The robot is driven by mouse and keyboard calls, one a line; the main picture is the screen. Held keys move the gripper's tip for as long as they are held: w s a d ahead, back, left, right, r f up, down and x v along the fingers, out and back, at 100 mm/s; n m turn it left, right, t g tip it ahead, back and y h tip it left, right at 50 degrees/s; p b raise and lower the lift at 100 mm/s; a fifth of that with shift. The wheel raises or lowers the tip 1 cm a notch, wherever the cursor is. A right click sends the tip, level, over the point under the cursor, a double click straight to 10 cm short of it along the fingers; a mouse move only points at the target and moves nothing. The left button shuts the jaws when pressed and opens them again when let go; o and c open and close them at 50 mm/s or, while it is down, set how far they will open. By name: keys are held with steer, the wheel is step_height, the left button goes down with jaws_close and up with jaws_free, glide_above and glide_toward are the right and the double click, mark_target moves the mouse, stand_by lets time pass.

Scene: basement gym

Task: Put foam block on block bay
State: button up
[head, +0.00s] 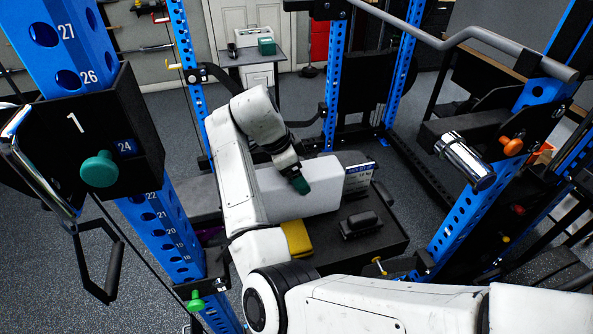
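My gripper (295,178) is at the end of my white arm, pointing down over a long white block-like piece (315,195). A dark green piece shows at its tip; I cannot tell whether it is part of the gripper or a held block. The fingers are too small to tell open from shut. A yellow block (297,239) lies on a dark platform (378,240), partly behind my arm. It may be the foam block, but I cannot be sure. A small blue and white sign (358,178) stands at the platform's right; its text is unreadable, and which part is the block bay is unclear.
A black object (361,223) lies on the platform right of the yellow block. Blue rack uprights (455,215) stand left, right and behind, with a grey bar (440,40) across the top right.

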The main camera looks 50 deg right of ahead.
steer(key=shift+f, duration=0.2)
steer(key=o, duration=1.3)
steer(key=shift+r, duration=0.1)
steer(key=shift+r, duration=0.1)
